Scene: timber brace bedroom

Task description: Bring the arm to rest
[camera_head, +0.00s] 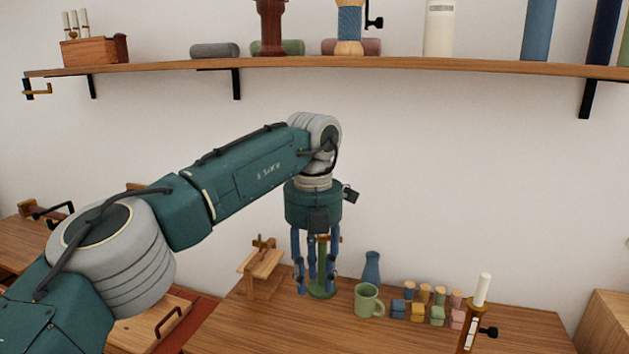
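My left arm (245,175) comes in from the left and bends down at the wrist over the wooden table (400,335). My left gripper (315,279) points straight down, its blue fingers spread apart. A green post on a round base (322,292) stands upright on the table, behind or between the fingers. I cannot tell whether any finger touches it; nothing looks clamped. My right gripper is not in view.
A green mug (368,301), a blue vase (371,268) and several small coloured blocks (437,315) stand right of my gripper. A wooden stand (262,265) is at its left. A candle holder (472,320) is farther right. A loaded wall shelf (300,66) runs above.

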